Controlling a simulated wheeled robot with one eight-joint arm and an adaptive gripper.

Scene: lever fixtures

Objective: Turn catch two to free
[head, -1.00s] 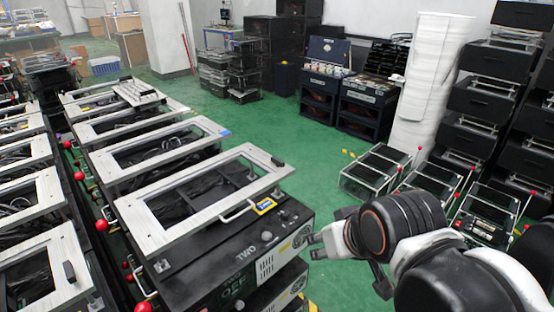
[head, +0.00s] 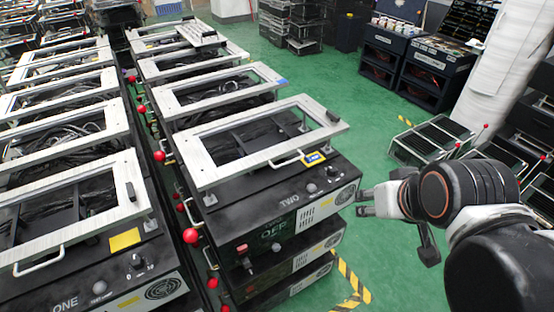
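The black box marked TWO (head: 290,198) stands in the middle, with a pale metal frame (head: 215,180) on top. Its front carries a display reading OFF (head: 275,233), a red button (head: 242,248), a dark knob (head: 333,172) and a small grey knob (head: 310,187). A red ball-ended lever (head: 191,236) is at its left side. I cannot tell which part is catch two. My gripper (head: 366,203) is just right of the box's front right corner, pale fingertips pointing left, seemingly holding nothing. Its opening is unclear from this angle.
Box ONE (head: 65,303) stands at the lower left, across a narrow gap with several red ball levers. More framed boxes run back behind both. Green floor (head: 330,90) is clear to the right, with low racks (head: 432,140) beyond.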

